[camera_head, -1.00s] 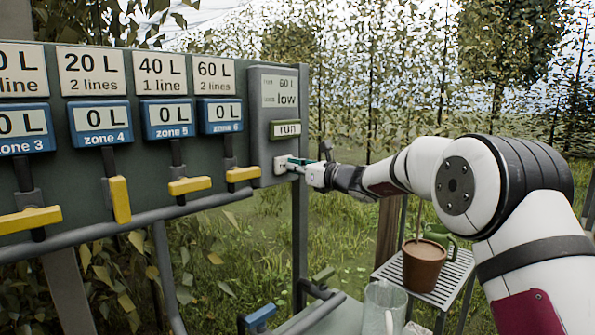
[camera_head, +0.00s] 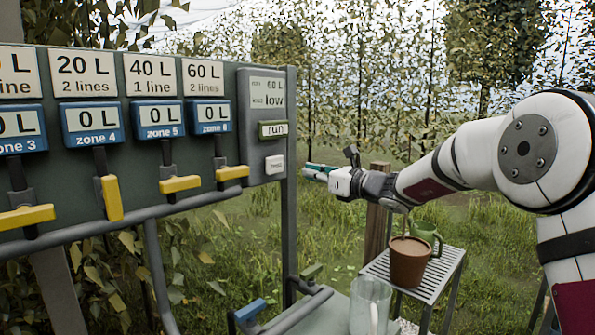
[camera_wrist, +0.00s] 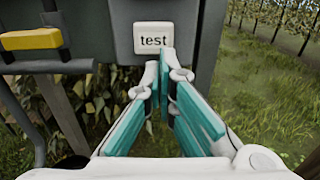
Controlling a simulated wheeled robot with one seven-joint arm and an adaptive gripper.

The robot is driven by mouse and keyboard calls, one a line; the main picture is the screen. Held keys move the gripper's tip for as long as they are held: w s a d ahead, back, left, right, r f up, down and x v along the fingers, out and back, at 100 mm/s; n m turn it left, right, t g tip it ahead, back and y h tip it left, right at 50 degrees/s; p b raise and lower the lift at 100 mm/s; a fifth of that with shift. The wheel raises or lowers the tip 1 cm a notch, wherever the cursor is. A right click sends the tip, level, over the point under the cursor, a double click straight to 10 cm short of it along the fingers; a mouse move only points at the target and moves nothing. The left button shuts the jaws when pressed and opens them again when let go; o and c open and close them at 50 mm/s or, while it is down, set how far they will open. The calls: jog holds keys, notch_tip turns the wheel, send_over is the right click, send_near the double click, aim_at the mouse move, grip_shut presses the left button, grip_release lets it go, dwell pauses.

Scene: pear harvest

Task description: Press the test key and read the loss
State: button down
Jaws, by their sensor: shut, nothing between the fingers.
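The white test key (camera_head: 274,164) is on the grey control box (camera_head: 262,95) at the right end of the panel. In the wrist view the key (camera_wrist: 153,38) reads "test" and stands just beyond my fingertips. The box's display (camera_head: 267,93) shows "60 L" and "low", with small print I cannot read. A "run" label (camera_head: 273,129) sits below the display. My gripper (camera_head: 306,171) is shut and empty, to the right of the key and apart from it. Its teal-padded fingers (camera_wrist: 165,75) meet near the tips in the wrist view.
Yellow levers (camera_head: 180,184) hang under the blue zone counters (camera_head: 158,120), which read "0 L". A stool (camera_head: 428,276) holds a brown pot (camera_head: 409,262) and a green mug (camera_head: 428,236). A clear jug (camera_head: 370,308) stands at the bottom.

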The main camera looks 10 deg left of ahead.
jog(key=shift+v, duration=1.2)
jog(key=s+d+r+n+g+h+p, duration=0.1)
jog(key=s+r+n+g+h+p, duration=0.15)
jog(key=s+n, duration=0.8)
jog(key=s+d+r+n+g+h+p, duration=0.1)
jog(key=s+d+n+g+h+p, duration=0.2)
jog(key=s, duration=1.5)
jog(key=s+d+f+n+h+p, duration=0.2)
jog(key=s+d+n+h, duration=0.2)
jog(key=s+d, duration=0.5)
jog(key=s+d+f+n+g+h+p, duration=0.1)
jog(key=s+d+n, duration=0.7)
jog(key=s, duration=0.9)
jog(key=d+f+h+p, duration=0.1)
jog(key=h+p, duration=0.1)
jog(key=h, duration=0.1)
jog(key=shift+s+d+f+h, duration=0.2)
jog(key=shift+s+d+h, duration=0.05)
jog(key=shift+s+h, duration=0.15)
